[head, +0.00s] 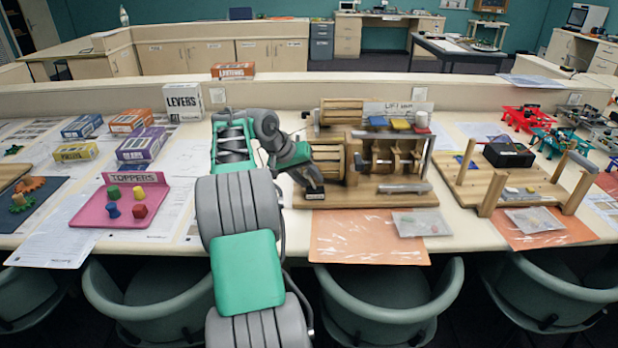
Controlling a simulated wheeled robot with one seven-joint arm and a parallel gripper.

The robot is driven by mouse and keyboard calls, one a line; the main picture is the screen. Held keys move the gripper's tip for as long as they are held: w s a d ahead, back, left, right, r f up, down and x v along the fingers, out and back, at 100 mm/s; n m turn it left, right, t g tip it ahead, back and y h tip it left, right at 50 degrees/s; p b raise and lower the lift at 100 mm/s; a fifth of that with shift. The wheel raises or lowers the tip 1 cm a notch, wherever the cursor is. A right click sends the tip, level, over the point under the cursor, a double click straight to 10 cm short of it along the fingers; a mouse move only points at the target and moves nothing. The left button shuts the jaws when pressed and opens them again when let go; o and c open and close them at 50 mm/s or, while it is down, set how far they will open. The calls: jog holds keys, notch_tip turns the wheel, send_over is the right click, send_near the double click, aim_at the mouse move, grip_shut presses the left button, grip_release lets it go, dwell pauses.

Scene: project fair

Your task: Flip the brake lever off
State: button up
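A wooden winch-like machine (372,200) stands on the table right of centre, with a wooden drum (328,160) at its left and wooden discs (390,160) in its middle. A slanted grey bar (427,158) stands at its right side, and a grey horizontal bar (405,187) lies low at the front right. I cannot tell for sure which of these is the brake lever. My gripper (314,192) points down beside the drum, at the machine's left front end, well left of both bars. Its fingers are too small and dark to tell whether they are open.
An orange sheet (350,250) and a clear bag (421,223) lie in front of the machine. A pink toppers tray (150,190) and several boxes (142,145) are at left. A wooden frame (500,185) with a black box (508,155) stands at right.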

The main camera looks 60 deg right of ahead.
aim_at(305, 173)
jog(key=shift+r, duration=0.1)
jog(key=p+v, duration=0.2)
jog(key=v, duration=0.5)
jog(key=shift+w+a+r, duration=0.15)
jog(key=shift+a+r, duration=0.05)
jog(key=shift+r, duration=0.05)
